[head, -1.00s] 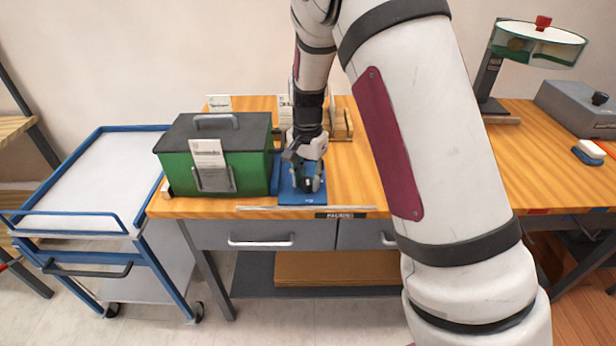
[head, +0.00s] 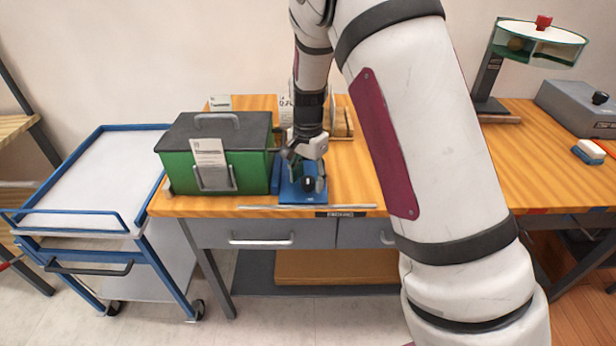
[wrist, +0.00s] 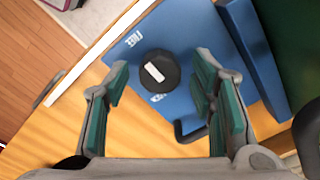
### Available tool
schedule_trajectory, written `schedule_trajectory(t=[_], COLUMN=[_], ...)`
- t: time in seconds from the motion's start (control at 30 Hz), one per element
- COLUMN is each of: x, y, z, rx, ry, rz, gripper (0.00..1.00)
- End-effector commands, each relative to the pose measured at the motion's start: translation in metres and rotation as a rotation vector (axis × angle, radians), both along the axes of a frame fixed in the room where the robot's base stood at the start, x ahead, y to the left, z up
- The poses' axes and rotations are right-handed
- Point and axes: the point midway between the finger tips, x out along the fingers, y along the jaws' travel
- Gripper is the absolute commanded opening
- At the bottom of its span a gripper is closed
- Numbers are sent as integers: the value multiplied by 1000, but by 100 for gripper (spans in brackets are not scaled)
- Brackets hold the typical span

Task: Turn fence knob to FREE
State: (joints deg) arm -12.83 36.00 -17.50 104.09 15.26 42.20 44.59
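The fence knob (wrist: 158,71) is a round black knob with a white bar mark, on a blue plate (wrist: 193,30). In the wrist view white lettering reading FREE is beside the knob toward the upper left, and other lettering below it is partly covered. The white bar lies slanted, and I cannot tell which label it indicates. My gripper (wrist: 160,88) is open, with its teal finger pads apart on either side of the knob. I cannot tell whether either pad touches it.
A green box (head: 245,172) with a dark lid stands left of the plate on the wooden bench (head: 350,190). A dark bent handle (wrist: 190,131) lies near the right finger. A blue block (wrist: 255,55) stands beside the plate. A blue-railed cart (head: 80,185) is at left.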

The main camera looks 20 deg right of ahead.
Motion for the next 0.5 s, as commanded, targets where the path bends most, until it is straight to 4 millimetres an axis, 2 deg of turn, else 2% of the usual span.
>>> schedule_trajectory(t=[0.27,0.37,0.5], x=[0,1,1], y=[0,0,1], z=[3,12,37], rx=[0,0,1], ry=[-1,-4,-5], rz=[1,2,2], gripper=[51,51,51])
